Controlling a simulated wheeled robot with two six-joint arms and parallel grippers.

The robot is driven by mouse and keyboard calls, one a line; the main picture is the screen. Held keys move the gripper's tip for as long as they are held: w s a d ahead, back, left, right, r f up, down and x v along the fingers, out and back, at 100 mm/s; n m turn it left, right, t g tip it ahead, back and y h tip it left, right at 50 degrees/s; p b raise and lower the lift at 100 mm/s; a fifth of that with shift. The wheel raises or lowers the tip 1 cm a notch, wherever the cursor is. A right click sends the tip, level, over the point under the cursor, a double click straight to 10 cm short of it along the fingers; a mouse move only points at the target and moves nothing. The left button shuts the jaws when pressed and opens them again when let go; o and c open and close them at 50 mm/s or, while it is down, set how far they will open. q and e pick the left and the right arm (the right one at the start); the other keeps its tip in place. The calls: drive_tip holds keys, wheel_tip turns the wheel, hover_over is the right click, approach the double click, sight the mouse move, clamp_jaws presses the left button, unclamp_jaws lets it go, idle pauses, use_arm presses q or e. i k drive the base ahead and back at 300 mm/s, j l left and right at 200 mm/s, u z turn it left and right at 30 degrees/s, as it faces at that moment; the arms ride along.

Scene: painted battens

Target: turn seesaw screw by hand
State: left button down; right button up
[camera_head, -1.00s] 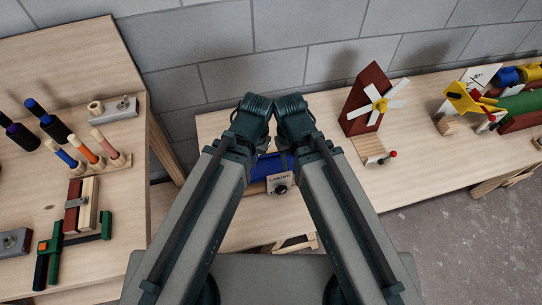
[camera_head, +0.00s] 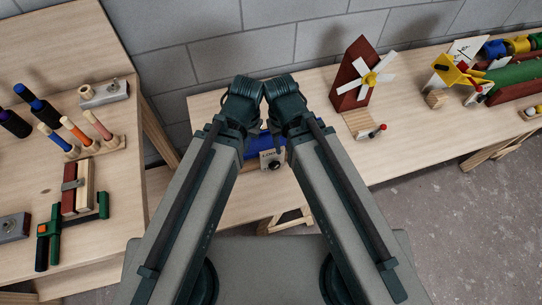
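I cannot pick out a seesaw or its screw for certain. A yellow tilted piece (camera_head: 455,72) stands near a white lettered card (camera_head: 468,52) at the right of the long bench, and its details are too small to tell. My two arms reach up from the bottom of the view, their dark upper joints close together over the middle of the bench. Between the arms, a blue object (camera_head: 257,146) with a small labelled wooden block and dark knob (camera_head: 273,161) is partly covered.
A red board with a white pinwheel (camera_head: 370,78) stands on the long bench (camera_head: 405,130), with a red-tipped crank block (camera_head: 364,124) in front. Grey floor (camera_head: 440,220) is clear at the right.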

sight(274, 165)
drive_tip(key=k+l, duration=0.1)
drive_tip(key=k, duration=1.45)
drive_tip(key=l+u, duration=0.15)
drive_tip(key=u, duration=0.7)
drive_tip(key=l+u, duration=0.45)
drive_tip(key=l, duration=0.15)
drive_tip(key=k+l+u, duration=0.15)
drive_tip(key=l+u, duration=0.35)
drive_tip(key=k+l+u, duration=0.1)
drive_tip(key=l, duration=0.3)
drive_tip(key=k+l, duration=0.2)
drive_tip(key=l, duration=0.2)
drive_tip(key=k+l+u, duration=0.15)
drive_tip(key=l, duration=0.3)
drive_tip(key=k+l+u, duration=0.1)
drive_tip(key=l, duration=0.25)
drive_tip(key=k+l, duration=0.25)
drive_tip(key=l, duration=0.15)
drive_tip(key=k+l+u, duration=0.15)
drive_tip(key=l, duration=0.2)
drive_tip(key=k+l, duration=0.15)
drive_tip(key=l, duration=0.2)
drive_tip(key=k+l, duration=0.2)
drive_tip(key=l, duration=0.15)
drive_tip(key=k+l, duration=0.15)
drive_tip(key=l, duration=0.25)
drive_tip(key=i+l, duration=0.2)
drive_tip(key=l, duration=0.25)
